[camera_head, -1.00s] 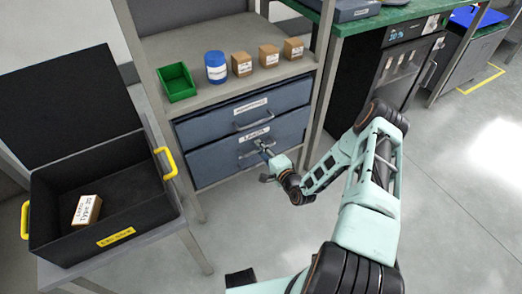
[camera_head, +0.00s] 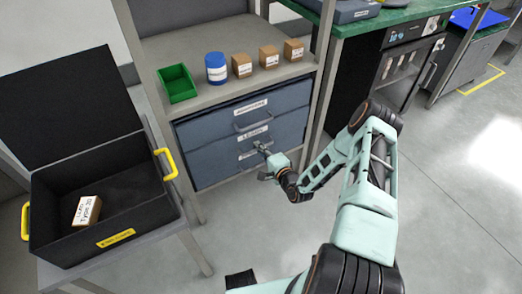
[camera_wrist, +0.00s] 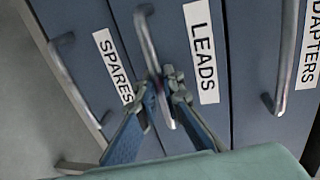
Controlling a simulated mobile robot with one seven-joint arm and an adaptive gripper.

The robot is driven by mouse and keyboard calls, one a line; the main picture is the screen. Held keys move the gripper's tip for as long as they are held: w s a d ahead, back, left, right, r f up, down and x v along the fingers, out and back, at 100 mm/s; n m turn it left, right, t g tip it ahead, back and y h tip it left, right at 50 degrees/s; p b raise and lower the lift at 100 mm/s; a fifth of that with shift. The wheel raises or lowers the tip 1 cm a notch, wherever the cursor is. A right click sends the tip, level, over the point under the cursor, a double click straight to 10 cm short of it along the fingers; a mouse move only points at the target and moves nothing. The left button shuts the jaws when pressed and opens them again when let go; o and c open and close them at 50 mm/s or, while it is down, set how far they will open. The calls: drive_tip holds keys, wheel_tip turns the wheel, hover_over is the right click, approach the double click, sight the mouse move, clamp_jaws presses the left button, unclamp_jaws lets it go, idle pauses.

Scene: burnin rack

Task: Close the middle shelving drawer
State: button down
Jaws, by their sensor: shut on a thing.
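The middle drawer, labelled LEADS (camera_wrist: 202,45), sits between the SPARES drawer (camera_wrist: 85,20) and the ADAPTERS drawer (camera_wrist: 255,60) in the wrist view. Its front looks about level with its neighbours; I cannot tell whether a small gap is left. Its label also shows in the head view (camera_head: 254,133). My gripper (camera_wrist: 165,85) is shut on the LEADS handle (camera_wrist: 147,30), a grey bar, with one finger on each side near one end. In the head view my gripper (camera_head: 262,147) is at the drawer front and hides part of it.
On the shelf above stand a green bin (camera_head: 177,84), a blue jar (camera_head: 216,67) and several small cartons (camera_head: 242,66). An open black case (camera_head: 145,205) with a carton (camera_head: 87,211) stands at left. The floor at right (camera_head: 450,190) is clear.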

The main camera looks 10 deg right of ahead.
drive_tip(key=shift+w+a, duration=0.15)
drive_tip(key=shift+w, duration=0.45)
drive_tip(key=shift+r, duration=0.1)
drive_tip(key=c, duration=2.1)
unclamp_jaws()
drive_tip(key=shift+s, duration=0.1)
drive_tip(key=v, duration=1.1)
drive_tip(key=shift+s, duration=0.4)
